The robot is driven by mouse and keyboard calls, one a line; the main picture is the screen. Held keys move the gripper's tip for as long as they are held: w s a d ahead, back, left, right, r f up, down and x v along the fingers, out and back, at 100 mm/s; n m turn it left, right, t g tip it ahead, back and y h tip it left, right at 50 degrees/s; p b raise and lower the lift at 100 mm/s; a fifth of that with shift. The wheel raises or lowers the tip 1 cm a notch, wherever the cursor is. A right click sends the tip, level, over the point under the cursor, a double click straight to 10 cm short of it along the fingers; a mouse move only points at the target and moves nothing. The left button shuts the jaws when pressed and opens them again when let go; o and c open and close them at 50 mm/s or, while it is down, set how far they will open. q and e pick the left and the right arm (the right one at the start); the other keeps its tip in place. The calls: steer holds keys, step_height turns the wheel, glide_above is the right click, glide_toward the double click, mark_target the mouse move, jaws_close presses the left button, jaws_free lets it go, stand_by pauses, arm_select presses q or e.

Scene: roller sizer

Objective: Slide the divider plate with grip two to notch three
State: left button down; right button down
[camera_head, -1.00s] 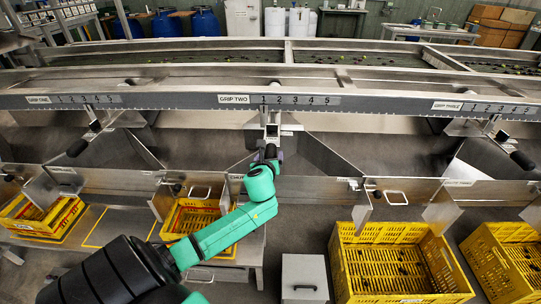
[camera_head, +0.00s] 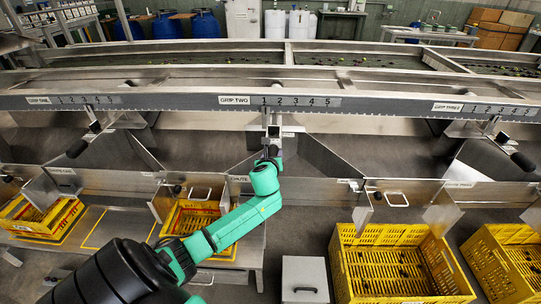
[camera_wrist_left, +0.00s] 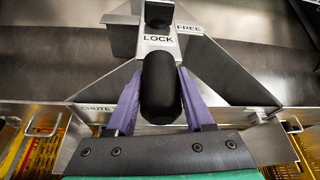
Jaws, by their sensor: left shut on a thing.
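My left gripper (camera_head: 270,158) is under the grip-two bracket (camera_head: 273,122). In the left wrist view its purple fingers (camera_wrist_left: 160,103) are shut on the black handle (camera_wrist_left: 160,80), one on each side. The handle's bracket carries the labels LOCK and FREE, with LOCK just beyond the handle. The scale (camera_head: 295,101) beside the GRIP TWO label (camera_head: 235,100) reads 1 to 5, and the bracket hangs below about 1 and 2; its exact notch is unclear. The angled divider plate (camera_head: 330,165) stands behind. My right gripper is not in view.
Grip one's black handle (camera_head: 77,148) and grip three's black handle (camera_head: 521,160) hang to either side. Below are chute walls and yellow crates, one (camera_head: 345,270) at the right. A grey box (camera_head: 304,278) stands left of that crate.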

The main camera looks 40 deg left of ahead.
arm_select(q)
steer(key=w+d, duration=0.7)
steer(key=d, duration=0.2)
steer(key=shift+d, duration=0.15)
steer(key=shift+c, duration=1.5)
jaws_free()
steer(key=shift+s, duration=0.1)
steer(key=p+v, duration=0.1)
steer(key=v, duration=1.3)
steer(key=shift+s, duration=0.2)
